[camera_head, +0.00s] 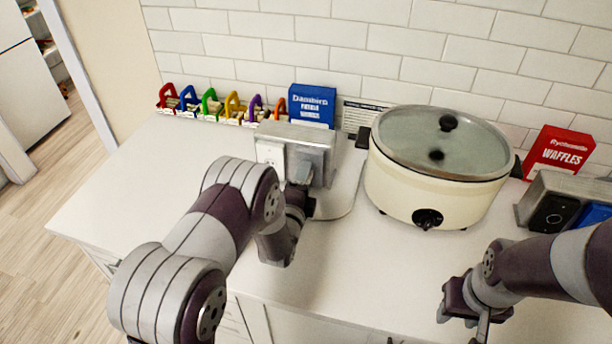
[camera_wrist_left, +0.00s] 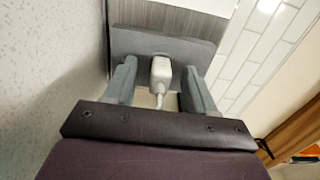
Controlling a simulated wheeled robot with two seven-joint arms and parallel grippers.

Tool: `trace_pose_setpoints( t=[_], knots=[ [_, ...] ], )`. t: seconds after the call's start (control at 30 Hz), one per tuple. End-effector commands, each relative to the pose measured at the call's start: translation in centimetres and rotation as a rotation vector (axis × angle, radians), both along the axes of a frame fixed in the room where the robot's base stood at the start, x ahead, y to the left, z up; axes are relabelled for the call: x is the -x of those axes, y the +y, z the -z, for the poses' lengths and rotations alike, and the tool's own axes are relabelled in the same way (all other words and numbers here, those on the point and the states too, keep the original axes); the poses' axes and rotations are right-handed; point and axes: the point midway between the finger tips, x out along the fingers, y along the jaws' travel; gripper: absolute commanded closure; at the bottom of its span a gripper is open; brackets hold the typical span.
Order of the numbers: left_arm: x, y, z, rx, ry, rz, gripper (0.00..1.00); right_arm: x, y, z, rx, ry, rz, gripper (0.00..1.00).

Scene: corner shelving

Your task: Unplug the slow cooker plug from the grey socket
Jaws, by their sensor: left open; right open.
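The slow cooker plug (camera_wrist_left: 160,75) is white and sits in the grey socket plate (camera_wrist_left: 195,50) in the left wrist view, with its cord hanging down. My left gripper (camera_wrist_left: 159,82) is open, with one finger on each side of the plug and a visible gap to each. In the head view my left gripper (camera_head: 302,185) is up against the front of the grey socket box (camera_head: 318,140), and the arm hides the plug. The cream slow cooker (camera_head: 400,188) with a glass lid stands to the right. My right gripper (camera_head: 472,322) is open and empty near the counter's front edge.
A red waffles box (camera_head: 560,153) and a grey metal appliance (camera_head: 548,205) are at the right. The counter's left part (camera_head: 130,175) is clear.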

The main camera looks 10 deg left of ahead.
Motion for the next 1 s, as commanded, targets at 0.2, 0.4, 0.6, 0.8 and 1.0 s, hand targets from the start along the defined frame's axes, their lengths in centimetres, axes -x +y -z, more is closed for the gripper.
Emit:
trace_pose_setpoints(
  t=[0.2, 0.4, 0.6, 0.8, 1.0],
  knots=[
    [0.0, 0.0, 0.05, 0.0, 0.0, 0.0, 0.45, 0.0, 0.0, 0.09, 0.0, 0.0, 0.0, 0.57],
    [0.01, 0.0, 0.03, 0.0, 0.001, 0.0, 0.45, -0.01, 0.0, 0.22, 0.0, 0.0, 0.0, 0.57],
    [0.01, 0.0, 0.02, 0.0, 0.0, 0.0, 0.77, 0.0, 0.0, 0.22, 0.0, 0.0, 0.0, 0.57],
    [0.01, 0.0, 0.0, 0.0, 0.0, 0.0, 1.0, 0.0, 0.0, 0.21, 0.0, 0.0, 0.0, 0.57],
    [0.64, 0.02, -0.01, 0.0, 0.002, 0.0, 1.0, 0.0, 0.0, -0.03, 0.0, 0.0, 0.0, 0.57]
  ],
)
